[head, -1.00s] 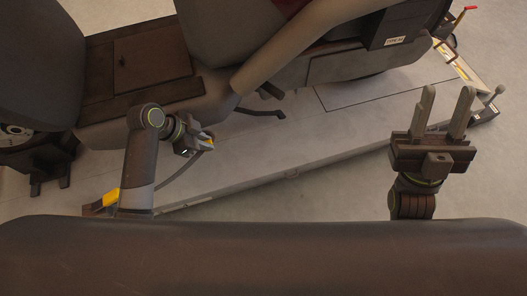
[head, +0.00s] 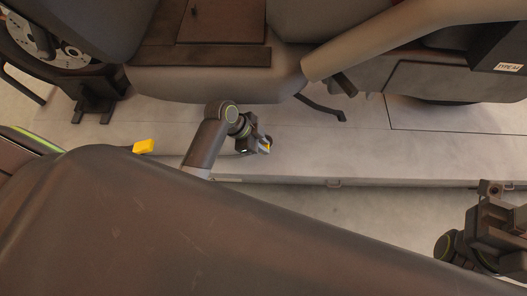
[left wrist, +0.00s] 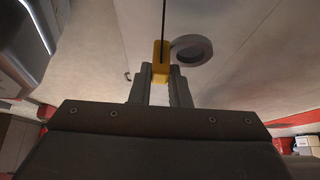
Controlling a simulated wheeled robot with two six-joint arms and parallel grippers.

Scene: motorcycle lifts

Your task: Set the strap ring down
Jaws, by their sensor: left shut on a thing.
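My left gripper (head: 264,146) reaches over the lift platform (head: 370,158) near its front edge. It is shut on the strap ring, whose yellow part (left wrist: 160,62) sits between the fingertips in the left wrist view. A thin dark strap runs up from this yellow part. A grey round ring (left wrist: 192,50) shows just right of it; I cannot tell whether the two are joined. In the head view only a small yellow bit of the held thing shows. My right gripper (head: 490,203) is at the lower right, and its fingers are not clear.
A large motorcycle with a brown and grey body (head: 215,70) stands over the platform. A wheel stand (head: 94,105) is at the left. A yellow block (head: 145,146) sits at the platform's near left. Bare floor (head: 345,207) lies in front.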

